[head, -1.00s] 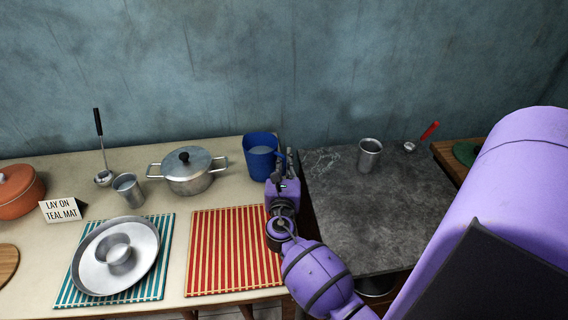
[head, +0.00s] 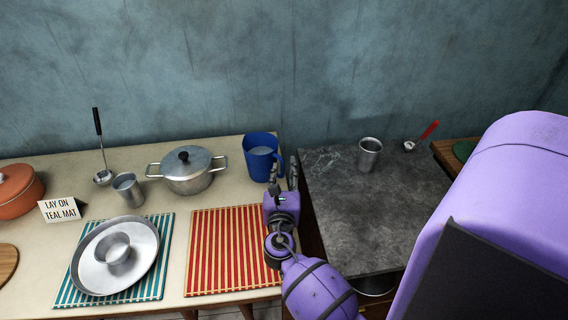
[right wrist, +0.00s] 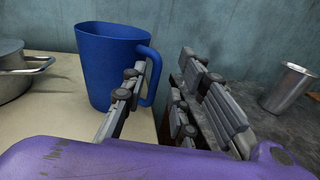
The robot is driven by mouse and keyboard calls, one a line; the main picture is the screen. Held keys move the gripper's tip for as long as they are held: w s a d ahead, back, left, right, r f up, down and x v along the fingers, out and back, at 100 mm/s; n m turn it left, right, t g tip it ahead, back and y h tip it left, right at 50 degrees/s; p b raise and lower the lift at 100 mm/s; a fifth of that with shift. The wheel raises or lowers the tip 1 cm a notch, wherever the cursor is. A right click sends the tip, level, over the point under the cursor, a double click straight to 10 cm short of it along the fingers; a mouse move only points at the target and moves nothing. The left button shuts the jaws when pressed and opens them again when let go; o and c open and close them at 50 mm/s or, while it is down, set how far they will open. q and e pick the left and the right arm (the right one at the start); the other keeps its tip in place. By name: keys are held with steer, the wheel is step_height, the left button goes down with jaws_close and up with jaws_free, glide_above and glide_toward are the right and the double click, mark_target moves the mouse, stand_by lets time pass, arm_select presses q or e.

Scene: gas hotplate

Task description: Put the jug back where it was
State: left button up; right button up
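The blue jug (head: 261,160) stands upright on the beige table at its back right corner, with pale contents visible inside in the head view. In the right wrist view the jug (right wrist: 104,62) has its handle (right wrist: 152,75) toward my gripper. My right gripper (head: 284,174) is just in front of the handle. Its fingers are spread in the right wrist view (right wrist: 168,105), with the handle just beyond the left finger, partly covered by it. Whether that finger touches the handle is unclear. My left gripper is not in view.
A lidded pot (head: 187,170) stands left of the jug. A red striped mat (head: 232,250) lies bare in front. The dark stone counter (head: 375,220) to the right holds a metal cup (head: 369,154) and a red-handled ladle (head: 428,131); a gap separates it from the table.

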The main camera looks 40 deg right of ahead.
steer(key=v, duration=0.6)
steer(key=shift+s+a+f+b, duration=0.1)
steer(key=shift+s+a+b, duration=0.1)
steer(key=shift+b, duration=0.1)
steer(key=shift+s+a, duration=0.35)
steer(key=shift+s, duration=0.05)
stand_by(0.6)
